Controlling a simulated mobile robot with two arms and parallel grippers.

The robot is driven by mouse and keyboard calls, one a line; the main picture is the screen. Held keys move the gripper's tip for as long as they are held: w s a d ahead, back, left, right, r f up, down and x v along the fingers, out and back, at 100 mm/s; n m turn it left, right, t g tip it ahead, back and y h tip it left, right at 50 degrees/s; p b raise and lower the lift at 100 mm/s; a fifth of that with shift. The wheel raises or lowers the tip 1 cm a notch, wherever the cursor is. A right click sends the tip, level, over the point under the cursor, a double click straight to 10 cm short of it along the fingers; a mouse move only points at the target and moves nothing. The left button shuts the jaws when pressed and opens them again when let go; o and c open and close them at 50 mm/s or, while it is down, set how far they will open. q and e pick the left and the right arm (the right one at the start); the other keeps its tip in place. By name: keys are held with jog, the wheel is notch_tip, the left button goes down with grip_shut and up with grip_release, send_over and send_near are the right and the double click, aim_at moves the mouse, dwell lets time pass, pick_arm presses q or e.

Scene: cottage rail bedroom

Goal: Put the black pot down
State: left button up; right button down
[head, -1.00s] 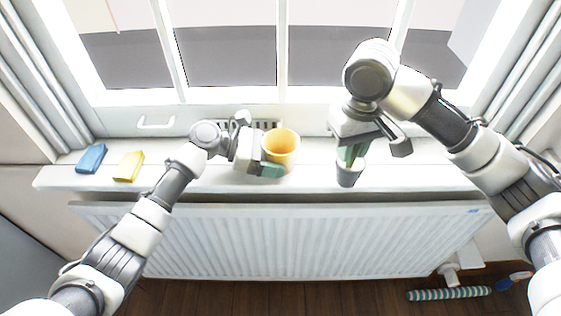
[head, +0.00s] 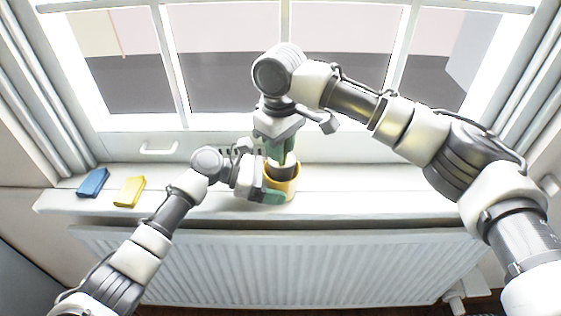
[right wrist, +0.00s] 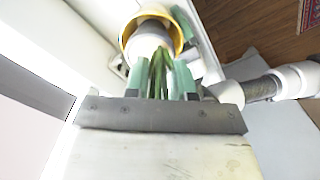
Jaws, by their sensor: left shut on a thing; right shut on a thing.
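The small pot (head: 283,174), dark in the head view and pale grey in the right wrist view (right wrist: 151,33), is partly inside the yellow pot (head: 287,187). Whether it touches the bottom is hidden. Green leaves (right wrist: 158,72) rise from it between the fingers of my right gripper (head: 282,152), which is shut on the plant above the yellow rim. The yellow pot, also in the right wrist view (right wrist: 180,24), stands on the windowsill. My left gripper (head: 267,188) is shut on its left side.
A blue block (head: 93,182) and a yellow block (head: 129,191) lie at the left of the white windowsill (head: 380,201). The sill's right part is clear. A radiator (head: 280,265) is below, the window behind.

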jog(key=shift+f, duration=1.85)
jog(key=shift+f, duration=0.2)
jog(key=c, duration=1)
grip_release()
jog(key=shift+o, duration=0.2)
jog(key=shift+r, duration=0.1)
notch_tip(320, 180, up, 12)
jog(key=shift+r, duration=0.1)
